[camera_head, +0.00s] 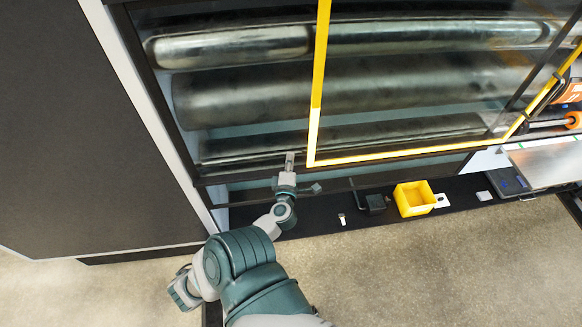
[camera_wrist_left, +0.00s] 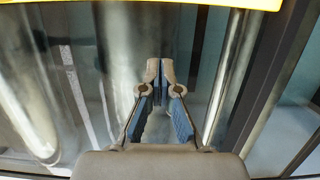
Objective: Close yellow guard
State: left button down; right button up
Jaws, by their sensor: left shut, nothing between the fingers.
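The yellow-framed guard (camera_head: 316,90) is a clear panel in front of the metal rollers, at the centre and right of the head view. Its left yellow edge stands a little right of my left gripper. A yellow strip of it also crosses the top of the left wrist view (camera_wrist_left: 200,3). My left gripper (camera_head: 290,158) is shut and empty, near the lower left corner of the yellow frame; I cannot tell whether it touches it. In the left wrist view the fingertips (camera_wrist_left: 160,68) are together in front of the rollers. My right gripper is not in view.
Several metal rollers (camera_head: 240,95) lie behind the guard. A yellow bin (camera_head: 412,199) stands on the dark ledge below. A dark cabinet panel (camera_head: 70,120) fills the left side. A metal tray (camera_head: 548,161) and an orange part (camera_head: 572,92) are at the right. The floor is clear.

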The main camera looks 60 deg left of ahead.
aim_at(292, 143)
pick_arm(q)
jog(key=x, duration=0.4)
jog(key=shift+w+a+f, duration=0.1)
jog(key=shift+a, duration=0.05)
jog(key=shift+w+d, duration=0.6)
jog(key=shift+w, duration=0.35)
jog(key=shift+w+d, duration=0.55)
jog(key=shift+w, duration=0.4)
jog(key=shift+s+a, duration=0.1)
jog(key=shift+a, duration=0.05)
